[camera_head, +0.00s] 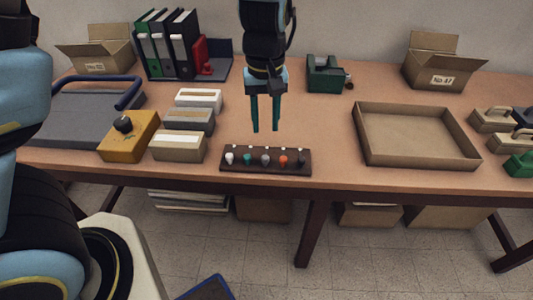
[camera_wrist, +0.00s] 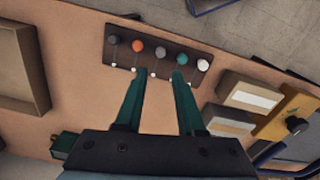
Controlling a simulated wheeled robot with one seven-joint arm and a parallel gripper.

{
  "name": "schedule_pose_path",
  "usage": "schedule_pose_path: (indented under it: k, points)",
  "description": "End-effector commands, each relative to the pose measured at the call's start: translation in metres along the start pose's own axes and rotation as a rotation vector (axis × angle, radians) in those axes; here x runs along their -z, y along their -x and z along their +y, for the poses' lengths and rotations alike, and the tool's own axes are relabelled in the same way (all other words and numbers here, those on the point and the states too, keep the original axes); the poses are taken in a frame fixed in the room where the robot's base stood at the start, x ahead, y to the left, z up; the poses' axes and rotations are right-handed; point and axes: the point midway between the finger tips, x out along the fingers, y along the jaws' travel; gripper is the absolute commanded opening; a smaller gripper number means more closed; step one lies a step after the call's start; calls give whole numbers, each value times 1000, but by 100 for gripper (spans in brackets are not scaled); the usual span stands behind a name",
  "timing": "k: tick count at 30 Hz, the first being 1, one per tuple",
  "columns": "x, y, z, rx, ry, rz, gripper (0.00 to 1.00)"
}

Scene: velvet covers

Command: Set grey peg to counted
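A dark peg board (camera_head: 240,170) lies near the table's front edge; it also shows in the wrist view (camera_wrist: 125,27). Its row holds a white peg (camera_head: 229,158), teal peg (camera_head: 247,160), grey peg (camera_head: 265,160), orange peg (camera_head: 284,161) and darker grey peg (camera_head: 301,162). The grey peg (camera_wrist: 159,52) is the middle one. The pegs stand toward the board's front side, with small white dots along the far side. My gripper (camera_head: 265,130) is open and empty, pointing down above and behind the board. In the wrist view its fingers (camera_wrist: 159,73) straddle the grey peg's line, apart from it.
Left of the board are several label-topped blocks (camera_head: 179,146) and a yellow box with a black knob (camera_head: 130,142). A shallow cardboard tray (camera_head: 363,140) lies to the right. A green tape dispenser (camera_head: 322,80) and binders (camera_head: 165,50) stand behind.

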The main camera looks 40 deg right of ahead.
Motion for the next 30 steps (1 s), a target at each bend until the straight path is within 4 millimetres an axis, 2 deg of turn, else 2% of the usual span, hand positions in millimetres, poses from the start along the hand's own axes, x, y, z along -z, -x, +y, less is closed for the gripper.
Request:
schedule_pose_path:
  k: [12, 15, 21, 30]
  points:
    - [-1, -73, -2, 4, 1, -5, 38]
    - [0, -86, -2, 2, 2, -4, 38]
    - [0, -100, -2, 1, 1, -2, 38]
    - [0, -102, -1, 0, 0, -1, 37]
